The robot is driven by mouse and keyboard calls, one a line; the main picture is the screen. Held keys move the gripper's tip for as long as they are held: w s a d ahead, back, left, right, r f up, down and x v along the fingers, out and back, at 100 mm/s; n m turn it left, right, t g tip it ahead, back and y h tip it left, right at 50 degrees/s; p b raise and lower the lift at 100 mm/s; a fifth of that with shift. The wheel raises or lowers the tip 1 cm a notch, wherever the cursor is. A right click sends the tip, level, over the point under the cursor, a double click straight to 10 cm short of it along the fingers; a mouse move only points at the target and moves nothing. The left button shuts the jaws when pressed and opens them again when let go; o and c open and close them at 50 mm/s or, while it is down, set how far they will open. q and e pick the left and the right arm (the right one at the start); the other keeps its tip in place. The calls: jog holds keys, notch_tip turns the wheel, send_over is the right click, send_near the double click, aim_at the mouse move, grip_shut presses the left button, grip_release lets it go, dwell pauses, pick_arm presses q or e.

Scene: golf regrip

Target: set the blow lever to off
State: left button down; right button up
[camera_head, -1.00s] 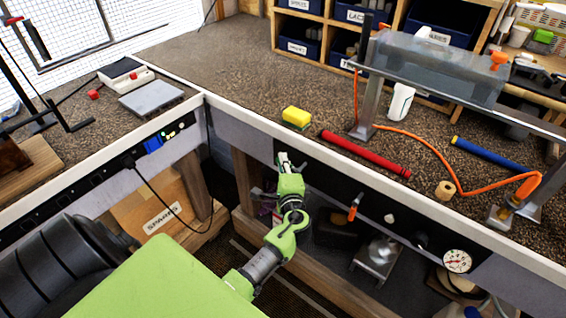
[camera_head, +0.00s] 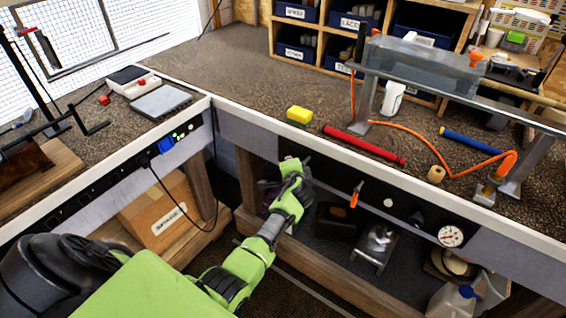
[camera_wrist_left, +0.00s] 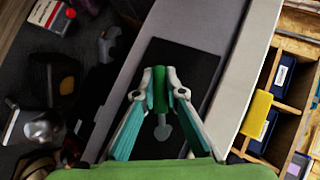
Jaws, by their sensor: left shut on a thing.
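My left gripper (camera_head: 293,161) is at the left end of the black panel (camera_head: 328,176) on the bench front. In the left wrist view my left gripper (camera_wrist_left: 160,84) is shut on a green handle (camera_wrist_left: 160,92), which appears to be the blow lever; no label is readable. A grey rounded piece (camera_wrist_left: 163,130) shows between the fingers. The gripper hides the lever in the head view. An orange lever (camera_head: 356,194) sits farther right on the same panel, apart from the gripper. My right gripper is not in view.
A yellow sponge (camera_head: 299,116) and a red tube (camera_head: 363,145) lie on the bench top above the gripper. A gauge (camera_head: 451,236) is at the panel's right. A wooden post (camera_head: 245,180) stands left of the gripper; shelf items sit below.

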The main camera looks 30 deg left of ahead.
pick_arm(q)
jog(key=n+h+p, duration=0.1)
jog(key=p, duration=0.2)
jog(key=d+f+n+h+p, duration=0.1)
jog(key=h+p, duration=0.1)
jog(key=shift+d+g+h+p, duration=0.15)
jog(key=shift+g+h+p, duration=0.15)
jog(key=shift+g+p, duration=0.1)
jog(key=shift+d+f+n+h+b, duration=0.4)
jog(key=shift+d+n+h, duration=0.2)
jog(key=shift+h, duration=0.4)
jog(key=shift+d+f+n+h+b, duration=0.3)
jog(key=shift+d+n+h+b, duration=0.25)
jog(key=shift+h, duration=0.45)
jog(key=shift+d+f+n+h+b, duration=0.4)
jog(key=shift+d+h, duration=0.25)
jog(key=shift+h, duration=0.35)
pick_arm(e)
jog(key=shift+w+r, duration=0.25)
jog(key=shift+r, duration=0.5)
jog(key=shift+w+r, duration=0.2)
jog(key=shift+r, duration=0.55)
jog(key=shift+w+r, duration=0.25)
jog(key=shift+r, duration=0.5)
pick_arm(q)
jog(key=shift+d+r, duration=0.1)
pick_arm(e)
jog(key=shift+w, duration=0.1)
